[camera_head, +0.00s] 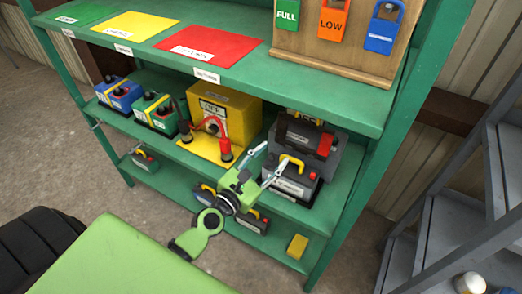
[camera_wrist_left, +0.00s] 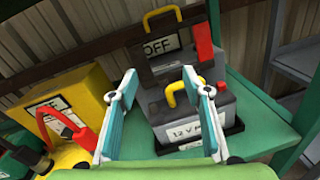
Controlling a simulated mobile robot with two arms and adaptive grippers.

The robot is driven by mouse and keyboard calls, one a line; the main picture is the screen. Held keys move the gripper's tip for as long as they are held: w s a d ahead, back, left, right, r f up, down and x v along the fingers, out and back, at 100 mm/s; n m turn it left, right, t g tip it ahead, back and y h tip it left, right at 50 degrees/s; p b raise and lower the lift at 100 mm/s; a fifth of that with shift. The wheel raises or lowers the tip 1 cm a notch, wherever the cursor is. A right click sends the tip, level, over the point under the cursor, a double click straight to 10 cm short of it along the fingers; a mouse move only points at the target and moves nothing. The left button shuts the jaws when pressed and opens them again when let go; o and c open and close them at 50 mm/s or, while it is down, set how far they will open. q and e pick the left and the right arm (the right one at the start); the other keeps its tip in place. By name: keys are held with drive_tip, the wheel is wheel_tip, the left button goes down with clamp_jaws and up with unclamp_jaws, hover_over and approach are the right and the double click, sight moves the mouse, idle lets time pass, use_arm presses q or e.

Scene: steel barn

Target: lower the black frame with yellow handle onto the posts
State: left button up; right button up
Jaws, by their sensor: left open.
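A black frame with a yellow handle (camera_head: 304,122) stands upright at the back of the middle shelf; it also shows in the left wrist view (camera_wrist_left: 162,42), with an "OFF" label. In front of it is a grey battery (camera_head: 292,181) with its own yellow handle, seen in the left wrist view (camera_wrist_left: 184,120) in a black tray. The posts cannot be clearly made out. My left gripper (camera_head: 274,153) is open and empty, its fingers (camera_wrist_left: 160,76) pointing at the battery's handle, apart from it. My right gripper is out of view.
The green upper shelf (camera_head: 235,68) overhangs the middle one. A grey ladder (camera_head: 455,220) stands at the right.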

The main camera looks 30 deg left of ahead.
sight(282, 124)
use_arm(q)
drive_tip(key=w+a+n, duration=0.1)
drive_tip(key=w, duration=0.4)
drive_tip(key=w+a+n+y, duration=0.1)
drive_tip(key=w, duration=0.3)
drive_tip(key=w+a+n+p, duration=0.1)
drive_tip(key=w, duration=0.4)
drive_tip(key=shift+w+n+t+y, duration=0.3)
drive_tip(key=shift+w+n+y, duration=0.05)
drive_tip(key=shift+n+y, duration=0.05)
drive_tip(key=c, duration=1.2)
drive_tip(key=o, duration=0.5)
drive_tip(key=shift+c, duration=0.2)
